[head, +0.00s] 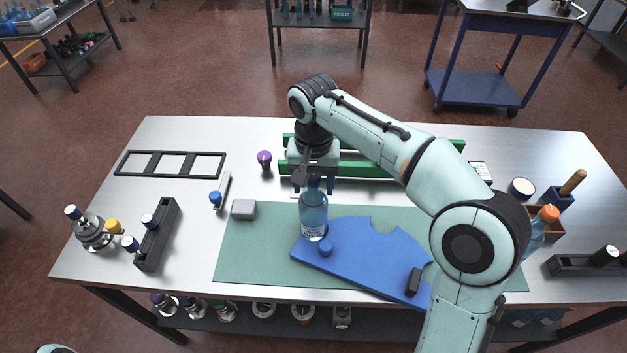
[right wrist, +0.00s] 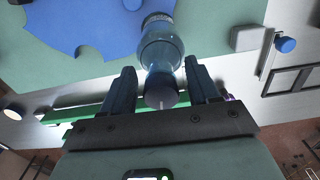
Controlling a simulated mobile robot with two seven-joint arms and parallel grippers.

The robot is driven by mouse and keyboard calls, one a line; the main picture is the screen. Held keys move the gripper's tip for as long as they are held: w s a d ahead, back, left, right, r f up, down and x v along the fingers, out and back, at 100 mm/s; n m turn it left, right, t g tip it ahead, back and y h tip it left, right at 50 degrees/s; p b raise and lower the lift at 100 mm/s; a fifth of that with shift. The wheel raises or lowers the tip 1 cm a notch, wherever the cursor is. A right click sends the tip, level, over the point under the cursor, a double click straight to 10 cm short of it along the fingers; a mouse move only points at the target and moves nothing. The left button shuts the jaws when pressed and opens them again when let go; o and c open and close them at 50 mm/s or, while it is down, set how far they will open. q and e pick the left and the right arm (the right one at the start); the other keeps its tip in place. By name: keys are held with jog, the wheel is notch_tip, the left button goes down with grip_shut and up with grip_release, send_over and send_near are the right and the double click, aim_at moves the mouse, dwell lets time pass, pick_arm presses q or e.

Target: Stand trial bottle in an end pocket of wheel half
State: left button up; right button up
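The wheel half is a blue plate (head: 365,255) with notched edges, lying on the green mat (head: 250,262). A clear blue bottle (head: 313,214) stands upright at the plate's left end; whether its base sits in the end pocket is hard to tell. My right gripper (head: 313,186) is above it, pointing down, with its fingers on either side of the bottle's top. In the right wrist view the gripper (right wrist: 162,88) is open, with gaps between both fingers and the bottle (right wrist: 160,50). My left gripper is out of view.
A grey block (head: 243,210) lies left of the bottle. A green rack (head: 350,170) stands behind. A black frame (head: 170,153) and dark holder (head: 157,235) are farther left.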

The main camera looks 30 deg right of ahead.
pick_arm(q)
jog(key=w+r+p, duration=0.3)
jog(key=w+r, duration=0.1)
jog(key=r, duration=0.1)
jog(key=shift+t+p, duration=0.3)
jog(key=shift+p, duration=0.1)
pick_arm(e)
notch_tip(320, 180, up, 12)
jog(key=shift+r, duration=0.2)
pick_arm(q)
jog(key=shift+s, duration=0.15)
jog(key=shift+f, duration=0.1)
